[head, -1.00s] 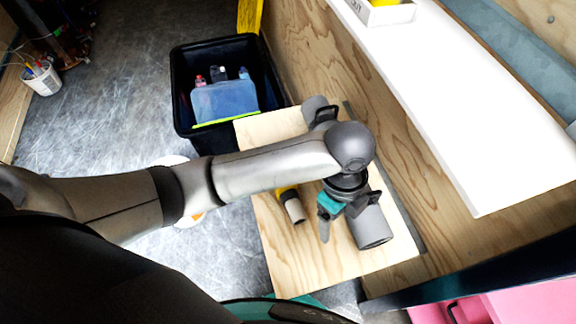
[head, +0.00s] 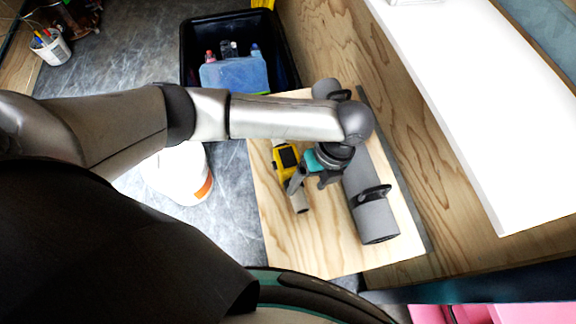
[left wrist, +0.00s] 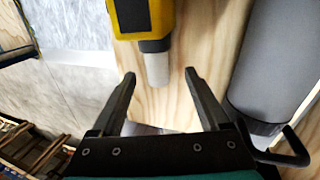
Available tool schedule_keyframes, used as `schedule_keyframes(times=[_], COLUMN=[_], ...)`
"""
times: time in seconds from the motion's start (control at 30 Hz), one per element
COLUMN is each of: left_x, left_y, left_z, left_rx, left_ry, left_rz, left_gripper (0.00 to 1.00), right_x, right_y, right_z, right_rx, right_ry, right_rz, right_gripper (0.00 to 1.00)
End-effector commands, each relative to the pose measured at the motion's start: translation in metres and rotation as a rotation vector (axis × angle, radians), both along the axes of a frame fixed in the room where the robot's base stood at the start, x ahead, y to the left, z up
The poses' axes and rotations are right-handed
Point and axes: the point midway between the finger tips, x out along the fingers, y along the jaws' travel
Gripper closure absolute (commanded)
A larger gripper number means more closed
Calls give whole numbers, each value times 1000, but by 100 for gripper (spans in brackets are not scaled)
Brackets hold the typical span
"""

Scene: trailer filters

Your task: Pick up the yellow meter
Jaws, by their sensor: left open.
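The yellow meter (head: 284,158) has a black panel and a grey cylindrical end, and lies on a light wooden board. My left arm and gripper hide part of it in the head view. In the left wrist view the yellow meter (left wrist: 144,17) is at the top, its pale grey tip pointing toward the jaws. My left gripper (head: 296,188) is open and empty, over or close beside the meter. In the left wrist view its two fingertips (left wrist: 159,75) stand apart on either side of the grey tip. My right gripper is not in view.
A grey cylinder (head: 374,218) with a black handle lies on the wooden board (head: 285,240), right of the meter. A black bin (head: 189,68) with bottles stands behind. A white bucket (head: 182,175) stands on the floor at left. A white shelf (head: 470,110) overhangs at right.

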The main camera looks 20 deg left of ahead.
Motion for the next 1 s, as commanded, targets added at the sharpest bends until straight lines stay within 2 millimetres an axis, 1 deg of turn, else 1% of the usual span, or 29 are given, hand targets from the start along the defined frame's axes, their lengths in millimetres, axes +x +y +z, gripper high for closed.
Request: schedule_keyframes(times=[0.17,0.3,0.37,0.43,0.63,1.0], left_x=[-5,-10,-10,-11,-11,-11], left_y=[7,13,15,15,15,15], left_z=[-17,-39,-45,-48,-47,-47], left_rx=[1,3,2,1,1,1], left_ry=[2,3,1,-1,-1,-1], left_rz=[0,0,0,0,0,0], left_gripper=[22,22,22,22,23,64], right_x=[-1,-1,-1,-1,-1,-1], right_y=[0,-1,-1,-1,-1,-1], right_z=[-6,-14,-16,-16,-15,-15], right_rx=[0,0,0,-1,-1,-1], right_ry=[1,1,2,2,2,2], right_rz=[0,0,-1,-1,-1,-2], right_gripper=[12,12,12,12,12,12])
